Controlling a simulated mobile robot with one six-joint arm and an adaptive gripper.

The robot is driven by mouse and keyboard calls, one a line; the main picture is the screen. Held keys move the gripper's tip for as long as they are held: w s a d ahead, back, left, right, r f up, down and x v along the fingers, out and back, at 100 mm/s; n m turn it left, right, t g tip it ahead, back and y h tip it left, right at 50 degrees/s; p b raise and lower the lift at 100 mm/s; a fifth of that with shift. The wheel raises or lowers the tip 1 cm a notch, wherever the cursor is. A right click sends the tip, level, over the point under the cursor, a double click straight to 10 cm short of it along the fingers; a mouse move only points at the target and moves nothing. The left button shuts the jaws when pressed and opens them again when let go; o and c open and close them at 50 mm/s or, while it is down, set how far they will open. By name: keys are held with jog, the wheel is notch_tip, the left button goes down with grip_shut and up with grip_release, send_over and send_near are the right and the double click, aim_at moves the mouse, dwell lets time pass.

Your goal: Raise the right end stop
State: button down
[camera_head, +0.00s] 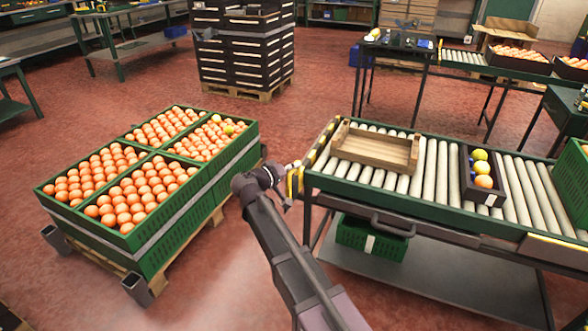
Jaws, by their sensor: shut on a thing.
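A yellow-and-black striped end stop (324,144) runs across the left end of the roller conveyor (430,165), the only end stop I can make out. My gripper (290,184) is at the near end of this striped stop, shut on it. The fingers are small and partly hidden by my wrist. How far the stop is raised is hard to tell. An empty wooden tray (375,149) lies on the rollers just right of the stop.
A dark box (482,180) with yellow and orange fruit sits farther right on the rollers. Green crates (175,222) full of oranges stand on a pallet to the left. A green crate (371,237) is under the conveyor. Open red floor lies between pallet and conveyor.

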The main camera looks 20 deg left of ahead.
jog(key=shift+r+p, duration=2.45)
jog(key=shift+r, duration=0.35)
jog(key=shift+w, duration=0.1)
jog(key=shift+a, duration=0.1)
jog(key=c, duration=0.6)
grip_release()
jog(key=shift+o, duration=0.2)
